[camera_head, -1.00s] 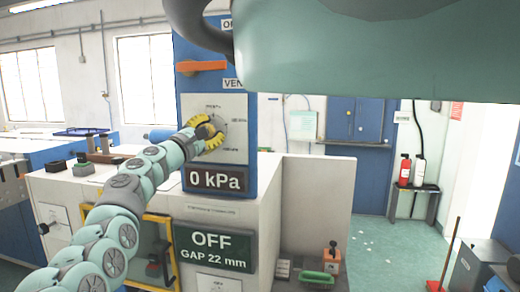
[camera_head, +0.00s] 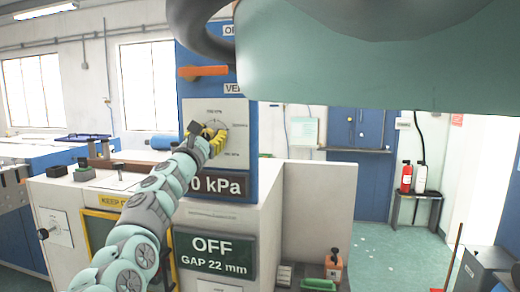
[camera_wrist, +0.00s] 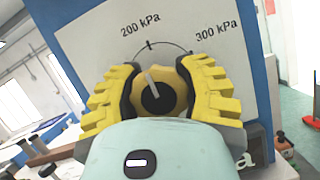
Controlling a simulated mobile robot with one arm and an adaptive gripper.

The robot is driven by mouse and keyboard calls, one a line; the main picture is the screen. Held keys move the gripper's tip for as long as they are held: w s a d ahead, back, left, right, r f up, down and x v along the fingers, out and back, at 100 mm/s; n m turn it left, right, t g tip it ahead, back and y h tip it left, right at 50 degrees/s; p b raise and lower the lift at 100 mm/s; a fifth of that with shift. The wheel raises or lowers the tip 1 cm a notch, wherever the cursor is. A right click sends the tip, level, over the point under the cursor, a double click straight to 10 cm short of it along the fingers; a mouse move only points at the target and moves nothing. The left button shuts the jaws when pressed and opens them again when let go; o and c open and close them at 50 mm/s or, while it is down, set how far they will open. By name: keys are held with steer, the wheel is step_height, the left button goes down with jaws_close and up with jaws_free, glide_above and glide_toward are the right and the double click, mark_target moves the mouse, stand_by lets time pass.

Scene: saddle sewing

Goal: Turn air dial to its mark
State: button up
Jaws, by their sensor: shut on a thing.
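The air dial (camera_wrist: 157,100) is a round brass-yellow knob with a black centre and a white pointer, on a white scale plate (camera_wrist: 100,48) marked 200 kPa and 300 kPa. In the wrist view its pointer aims up and slightly left, roughly toward the dark tick by 200 kPa. My gripper (camera_wrist: 160,70) has its yellow ribbed fingers closed on either side of the knob. In the head view my gripper (camera_head: 216,139) largely hides the dial. The pressure display (camera_head: 225,185) ends in "0 kPa", its left edge covered by my arm.
An orange lever (camera_head: 203,71) sits above the dial on the blue panel. A green sign (camera_head: 213,253) reading OFF, GAP 22 mm is below. A large teal part fills the upper right of the head view. Open floor (camera_head: 385,250) lies to the right.

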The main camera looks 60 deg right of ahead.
stand_by(0.3)
steer(key=o, duration=1.3)
steer(key=shift+a, duration=0.1)
steer(key=shift+s+a+f, duration=0.15)
steer(key=shift+a+f, duration=0.2)
steer(key=shift+a, duration=0.2)
steer(key=shift+a+f, duration=0.1)
steer(key=shift+a, duration=0.5)
steer(key=shift+s+a, duration=0.15)
steer(key=shift+s, duration=0.2)
steer(key=shift+a, duration=0.2)
glide_toward(206, 138)
steer(key=shift+w+d+f, duration=0.2)
steer(key=shift+d, duration=0.1)
